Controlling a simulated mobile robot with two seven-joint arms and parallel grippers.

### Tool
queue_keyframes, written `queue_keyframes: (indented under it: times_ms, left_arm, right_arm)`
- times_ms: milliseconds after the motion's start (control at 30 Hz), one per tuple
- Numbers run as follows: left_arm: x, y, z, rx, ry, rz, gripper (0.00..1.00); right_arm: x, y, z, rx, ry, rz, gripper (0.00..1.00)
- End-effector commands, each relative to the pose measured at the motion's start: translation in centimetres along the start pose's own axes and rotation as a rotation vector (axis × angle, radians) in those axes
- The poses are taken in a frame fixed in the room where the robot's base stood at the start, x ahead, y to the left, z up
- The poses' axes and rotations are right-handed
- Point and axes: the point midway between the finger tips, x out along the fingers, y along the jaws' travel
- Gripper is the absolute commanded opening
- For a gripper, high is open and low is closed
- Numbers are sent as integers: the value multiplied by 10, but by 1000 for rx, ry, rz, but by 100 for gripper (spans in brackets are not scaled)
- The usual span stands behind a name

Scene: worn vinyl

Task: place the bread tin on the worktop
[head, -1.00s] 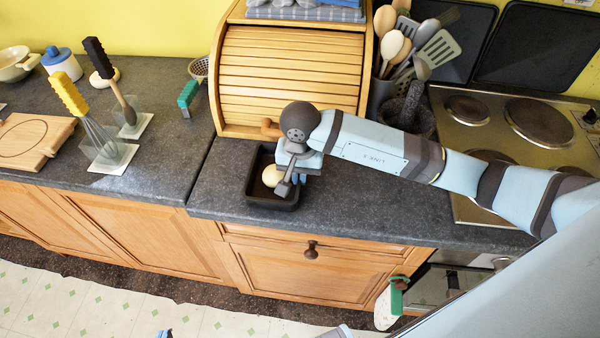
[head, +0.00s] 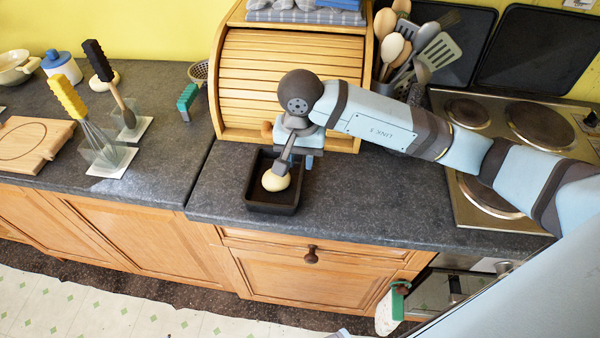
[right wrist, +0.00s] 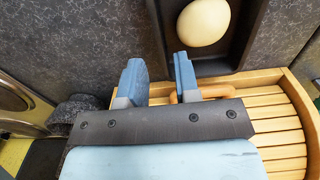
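The bread tin (head: 272,208) is a dark, square-cornered tin. It rests flat on the grey worktop (head: 370,205), in front of the roll-top bread box. A pale round lump (head: 276,180) lies inside it. In the right wrist view the tin (right wrist: 243,42) and the lump (right wrist: 203,22) are at the top right. My right gripper (head: 303,160) is at the tin's back right. In the right wrist view its blue fingers (right wrist: 159,82) stand apart with nothing between them, beside the tin. My left gripper is not in view.
The wooden bread box (head: 290,80) stands close behind the tin and my right gripper. A utensil pot (head: 383,86) and the hob (head: 470,190) are to the right. A whisk stand (head: 110,160) and wooden board (head: 35,140) are left. Worktop right of the tin is clear.

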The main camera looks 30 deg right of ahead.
Motion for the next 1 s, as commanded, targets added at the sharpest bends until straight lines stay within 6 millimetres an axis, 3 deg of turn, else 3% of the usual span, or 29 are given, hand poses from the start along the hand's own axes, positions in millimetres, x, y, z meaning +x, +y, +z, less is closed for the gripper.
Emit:
queue_keyframes:
  times_ms: [100,333,1000]
  left_arm:
    - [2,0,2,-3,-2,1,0]
    - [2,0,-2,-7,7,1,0]
    - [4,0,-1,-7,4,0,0]
  right_arm:
    - [-24,0,-1,0,5,-2,30]
    - [-48,0,0,0,1,-1,30]
    - [-50,0,0,0,0,0,30]
